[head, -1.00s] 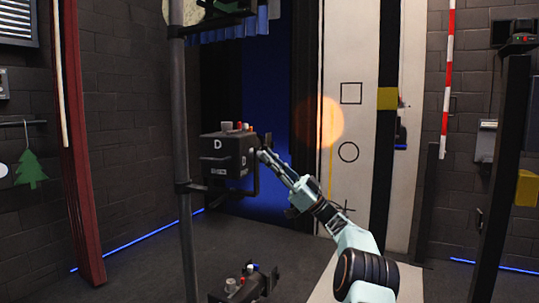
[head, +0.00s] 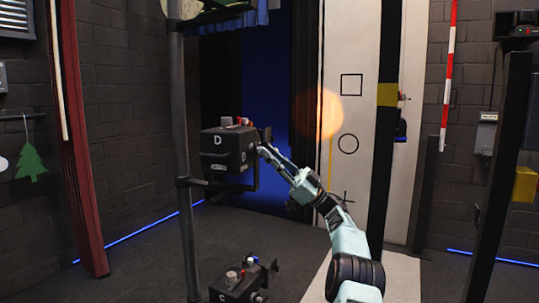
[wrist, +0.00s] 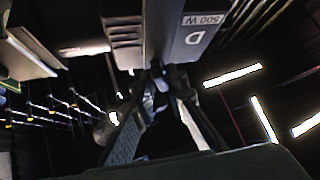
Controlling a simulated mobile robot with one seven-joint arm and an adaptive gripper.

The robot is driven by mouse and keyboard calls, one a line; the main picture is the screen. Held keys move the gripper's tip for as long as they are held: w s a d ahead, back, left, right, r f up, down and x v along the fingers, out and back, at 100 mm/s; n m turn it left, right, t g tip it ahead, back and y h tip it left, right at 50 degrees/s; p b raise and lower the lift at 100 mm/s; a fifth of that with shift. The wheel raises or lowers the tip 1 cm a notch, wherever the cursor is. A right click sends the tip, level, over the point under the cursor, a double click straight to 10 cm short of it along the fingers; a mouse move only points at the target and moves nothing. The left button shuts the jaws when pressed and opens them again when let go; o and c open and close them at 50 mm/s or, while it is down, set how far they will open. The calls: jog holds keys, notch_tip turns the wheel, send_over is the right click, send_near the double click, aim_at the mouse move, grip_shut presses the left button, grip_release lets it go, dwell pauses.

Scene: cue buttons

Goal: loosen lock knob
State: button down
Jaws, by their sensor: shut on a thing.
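A black box lamp marked D (head: 225,148) hangs on a dark pole (head: 190,230), in a yoke at its right side. My gripper (head: 263,150) reaches the lamp's right side. In the wrist view its two fingers (wrist: 163,82) close on a small dark lock knob (wrist: 157,70) just below the lamp's edge. The fingertips hide most of the knob, and its turn cannot be told.
A second box lamp marked C (head: 240,285) sits low by the pole. A pale panel with outlined shapes (head: 350,110) is behind. Open floor lies at left.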

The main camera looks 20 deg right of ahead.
jog(key=c, duration=2)
grip_release()
jog(key=shift+c, duration=0.2)
jog(key=v, duration=0.7)
jog(key=shift+d, duration=0.2)
jog(key=shift+s+f, duration=0.1)
